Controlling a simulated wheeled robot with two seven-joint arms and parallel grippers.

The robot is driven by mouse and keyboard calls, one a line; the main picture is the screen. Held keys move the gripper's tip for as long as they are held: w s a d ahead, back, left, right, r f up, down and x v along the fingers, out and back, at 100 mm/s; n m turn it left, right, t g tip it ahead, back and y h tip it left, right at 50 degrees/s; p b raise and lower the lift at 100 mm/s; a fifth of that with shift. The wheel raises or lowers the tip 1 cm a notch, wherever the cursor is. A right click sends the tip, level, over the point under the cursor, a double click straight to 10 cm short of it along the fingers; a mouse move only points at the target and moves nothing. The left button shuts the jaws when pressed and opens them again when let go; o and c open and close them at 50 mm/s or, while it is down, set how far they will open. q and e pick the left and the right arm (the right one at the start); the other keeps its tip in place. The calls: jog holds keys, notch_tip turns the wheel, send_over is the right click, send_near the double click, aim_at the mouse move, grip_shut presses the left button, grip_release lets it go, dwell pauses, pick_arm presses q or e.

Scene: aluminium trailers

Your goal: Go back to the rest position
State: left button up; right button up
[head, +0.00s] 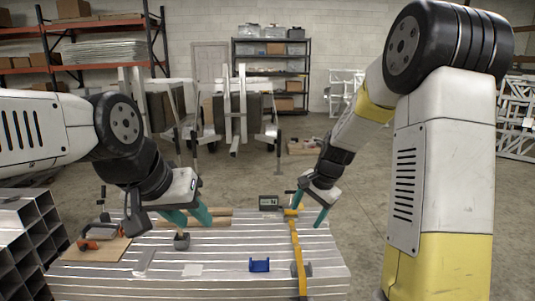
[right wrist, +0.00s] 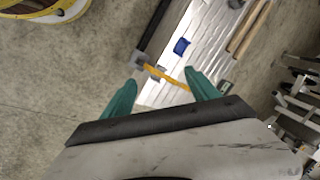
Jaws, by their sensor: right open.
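My left gripper (head: 198,225) hangs over the left-middle part of the slatted silver work surface (head: 225,285), its two teal fingers apart. A small dark grey block-like thing (head: 181,241) is just below its fingers; I cannot tell whether they touch it. My right gripper (head: 305,214) is above the right part of the surface, close to the far end of a yellow bar clamp (head: 302,255). In the right wrist view its teal fingers (right wrist: 160,77) are spread wide with nothing held between them. The clamp (right wrist: 172,78) shows beyond them.
On the surface are a blue bracket (head: 259,265), a white card (head: 192,270), a small display box (head: 269,202), wooden strips (head: 215,213) and a board (head: 93,250) with an orange-handled tool. Metal tubes (head: 30,235) are stacked at left. Trailers (head: 235,110) stand behind; concrete floor between is open.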

jog(key=s+r+n+t, duration=0.2)
jog(key=s+r+n, duration=0.3)
jog(key=s+r, duration=0.7)
jog(key=s+d+r+n+t, duration=0.1)
jog(key=s+d+r+n, duration=0.1)
jog(key=s, duration=1.1)
jog(key=shift+r+n, duration=0.85)
jog(key=shift+n, duration=0.25)
